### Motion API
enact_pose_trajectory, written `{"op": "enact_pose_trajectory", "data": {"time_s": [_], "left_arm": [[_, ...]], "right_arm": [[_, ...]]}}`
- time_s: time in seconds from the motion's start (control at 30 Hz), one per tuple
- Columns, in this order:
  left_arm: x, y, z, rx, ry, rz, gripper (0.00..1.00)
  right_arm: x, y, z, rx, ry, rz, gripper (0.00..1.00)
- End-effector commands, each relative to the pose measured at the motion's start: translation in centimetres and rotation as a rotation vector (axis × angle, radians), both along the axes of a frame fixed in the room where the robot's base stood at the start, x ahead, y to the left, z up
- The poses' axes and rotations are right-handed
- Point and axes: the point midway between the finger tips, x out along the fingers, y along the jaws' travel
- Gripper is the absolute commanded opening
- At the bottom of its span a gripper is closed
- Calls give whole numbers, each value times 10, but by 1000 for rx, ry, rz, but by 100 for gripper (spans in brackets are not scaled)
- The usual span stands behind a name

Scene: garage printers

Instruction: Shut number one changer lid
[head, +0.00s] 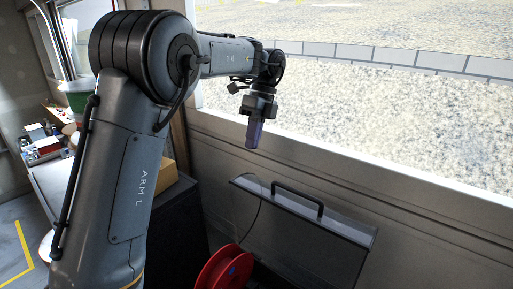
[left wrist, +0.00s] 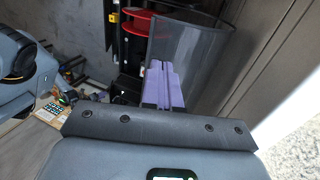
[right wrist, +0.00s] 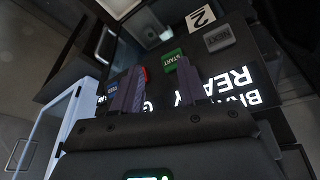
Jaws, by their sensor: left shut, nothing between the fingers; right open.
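A clear smoky lid (head: 308,226) with a dark handle (head: 297,200) stands raised, tilted back near the wall, in the head view. No number shows on it, so I cannot tell which changer it is. The lid (left wrist: 193,48) also shows in the left wrist view, just beyond the fingers. A red spool (head: 224,268) sits below it at the left. My left gripper (head: 254,136), with purple fingers, is shut and empty, above and left of the handle, pointing down. My right gripper (right wrist: 157,82) is open and empty in front of a dark panel; it is outside the head view.
The panel has a green START button (right wrist: 171,60), a grey NEXT button (right wrist: 218,37), a "2" label (right wrist: 201,16) and lit text. A window ledge (head: 400,183) runs behind the lid. A cardboard box (head: 167,177) stands behind my left arm.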

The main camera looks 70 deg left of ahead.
Motion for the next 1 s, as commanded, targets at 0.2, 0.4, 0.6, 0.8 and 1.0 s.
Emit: {"op": "enact_pose_trajectory", "data": {"time_s": [0.2,0.4,0.6,0.8,1.0], "left_arm": [[-9,-6,-28,-1,4,0,0],[-17,-12,-57,-1,4,0,0],[-23,-16,-78,-2,3,0,0],[-26,-18,-86,-1,1,-1,0],[-26,-18,-86,-1,-1,-2,0]], "right_arm": [[-3,-3,-2,-10,6,4,43],[-2,-3,-1,-9,6,4,43],[-1,-2,-1,-5,3,1,43],[-1,0,0,0,2,-2,43],[0,0,0,3,1,-3,43]]}}
